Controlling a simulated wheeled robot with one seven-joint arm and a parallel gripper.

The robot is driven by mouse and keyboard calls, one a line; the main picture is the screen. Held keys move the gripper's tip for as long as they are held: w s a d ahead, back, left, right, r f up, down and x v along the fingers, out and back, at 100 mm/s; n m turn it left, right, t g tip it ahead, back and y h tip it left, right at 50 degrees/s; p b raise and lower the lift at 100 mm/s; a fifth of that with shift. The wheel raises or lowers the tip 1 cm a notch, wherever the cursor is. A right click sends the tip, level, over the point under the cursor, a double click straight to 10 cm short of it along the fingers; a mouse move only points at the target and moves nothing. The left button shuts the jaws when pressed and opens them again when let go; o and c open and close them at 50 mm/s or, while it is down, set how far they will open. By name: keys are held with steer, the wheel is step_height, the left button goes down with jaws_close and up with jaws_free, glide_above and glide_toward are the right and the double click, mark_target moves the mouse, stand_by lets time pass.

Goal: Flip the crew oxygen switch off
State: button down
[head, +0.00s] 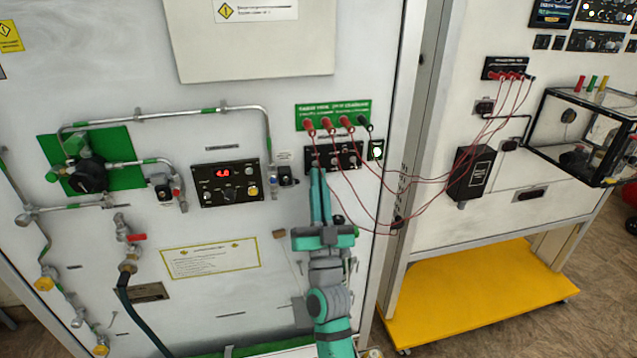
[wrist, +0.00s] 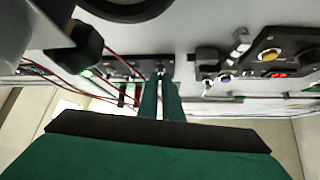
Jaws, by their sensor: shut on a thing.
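A black switch panel (head: 346,157) with several small switches sits on the white wall below a green label plate. It also shows in the wrist view (wrist: 124,68), beyond my fingers. My gripper (head: 317,172) reaches up from below, with its teal fingertips at the left end of this panel. The fingers are close together, shut on a small switch there. In the wrist view my gripper (wrist: 160,76) meets the panel at its edge. The fingertips mostly hide the switch, so its lever position and label cannot be read.
Red cables (head: 376,189) loop from the green plate (head: 333,115) past my fingers to the right panel. A control box with a red display (head: 230,183) and metal pipes (head: 165,120) are left of my gripper. A yellow platform (head: 470,290) stands low at right.

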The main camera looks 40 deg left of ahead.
stand_by(0.4)
steer(key=c, duration=1.9)
jaws_free()
steer(key=shift+c, duration=0.2)
steer(key=v, duration=1)
steer(key=shift+s+d+f, duration=0.2)
steer(key=shift+f, duration=0.1)
